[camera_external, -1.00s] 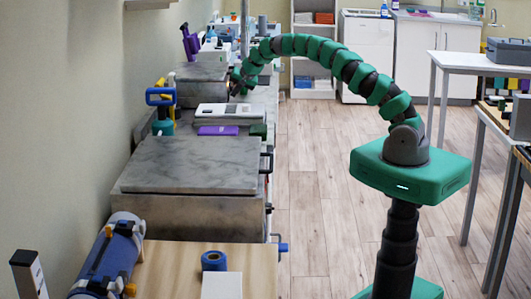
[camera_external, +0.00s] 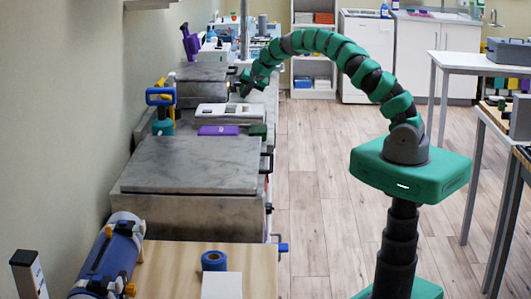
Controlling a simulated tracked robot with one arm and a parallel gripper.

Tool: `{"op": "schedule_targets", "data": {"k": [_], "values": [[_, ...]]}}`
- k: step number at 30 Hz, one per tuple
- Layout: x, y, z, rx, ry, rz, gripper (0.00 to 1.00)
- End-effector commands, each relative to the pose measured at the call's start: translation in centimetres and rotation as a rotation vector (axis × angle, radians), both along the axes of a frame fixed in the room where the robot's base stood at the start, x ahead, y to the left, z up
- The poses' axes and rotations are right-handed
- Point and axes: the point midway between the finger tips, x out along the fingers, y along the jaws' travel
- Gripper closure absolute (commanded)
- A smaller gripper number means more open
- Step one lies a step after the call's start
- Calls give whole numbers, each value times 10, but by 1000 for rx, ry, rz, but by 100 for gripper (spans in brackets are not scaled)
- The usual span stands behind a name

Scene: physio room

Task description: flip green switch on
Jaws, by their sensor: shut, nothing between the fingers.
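My green segmented arm arches over to the counter, and my gripper (camera_external: 244,90) points down at its end. The gripper is small in the picture; its fingers look closed and hold nothing that I can see. It is just above and behind the right end of a white panel-like device (camera_external: 212,110) lying on the counter. I cannot make out a green switch for certain. A small dark green object (camera_external: 258,130) sits at the counter's right edge, in front of the white device, apart from the gripper.
A purple box (camera_external: 218,131) lies in front of the white device. A blue-handled tool (camera_external: 161,96) stands to the left. A grey slab-topped box (camera_external: 190,165) fills the nearer counter. A blue tape roll (camera_external: 214,261) is on the wooden top. The floor (camera_external: 320,200) right of the counter is clear.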

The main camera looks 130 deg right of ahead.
Motion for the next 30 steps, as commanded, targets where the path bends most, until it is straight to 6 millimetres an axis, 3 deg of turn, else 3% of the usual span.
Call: {"op": "schedule_targets", "data": {"k": [18,30], "values": [[-11,47,51,-2,-2,1,100],[-17,67,70,-1,0,0,100]]}}
